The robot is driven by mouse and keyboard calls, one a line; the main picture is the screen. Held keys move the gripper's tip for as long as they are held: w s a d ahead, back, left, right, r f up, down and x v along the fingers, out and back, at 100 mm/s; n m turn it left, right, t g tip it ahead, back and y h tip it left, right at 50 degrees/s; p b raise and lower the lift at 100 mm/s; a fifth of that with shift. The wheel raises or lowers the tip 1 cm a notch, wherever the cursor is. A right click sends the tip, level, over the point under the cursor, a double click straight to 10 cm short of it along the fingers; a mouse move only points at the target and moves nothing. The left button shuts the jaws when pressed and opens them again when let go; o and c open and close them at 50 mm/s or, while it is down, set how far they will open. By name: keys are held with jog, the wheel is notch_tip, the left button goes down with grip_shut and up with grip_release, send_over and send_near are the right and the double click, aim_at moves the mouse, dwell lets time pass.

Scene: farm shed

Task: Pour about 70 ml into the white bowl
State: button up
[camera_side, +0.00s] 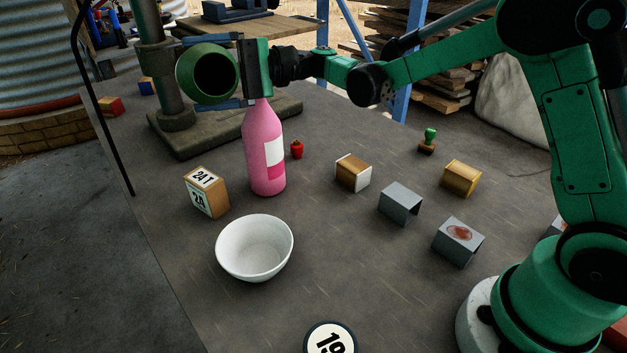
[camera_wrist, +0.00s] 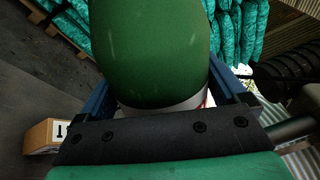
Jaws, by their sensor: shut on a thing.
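The white bowl (camera_side: 228,262) stands upright on the dark table, and its visible inside looks empty. My gripper (camera_side: 210,74) is shut on a green rounded vessel (camera_side: 184,78), held high above the table and behind the bowl in the side view. The vessel lies on its side with a dark round end towards the side camera; I cannot tell whether that is its mouth or base. In the wrist view the green vessel (camera_wrist: 150,50) fills the middle, with a white and red band partly hidden by my gripper. No stream shows.
A pink bottle (camera_side: 259,135) stands just below my gripper, its top hidden. A numbered box (camera_side: 206,192) stands left of it, also in the wrist view (camera_wrist: 42,136). A red pepper-like thing (camera_side: 297,149) and several small blocks (camera_side: 399,203) lie right.

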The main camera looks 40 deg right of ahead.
jog(key=shift+s+a+n, duration=0.15)
jog(key=shift+s+n, duration=0.45)
jog(key=shift+n, duration=0.1)
jog(key=shift+s, duration=0.1)
jog(key=shift+f+n, duration=0.1)
jog(key=shift+n, duration=0.6)
jog(key=shift+w+d, duration=0.2)
jog(key=shift+w, duration=0.05)
jog(key=shift+w+d, duration=0.3)
jog(key=shift+w, duration=0.15)
jog(key=shift+w+d+n, duration=0.15)
jog(key=shift+w+n, duration=0.25)
dwell(0.7)
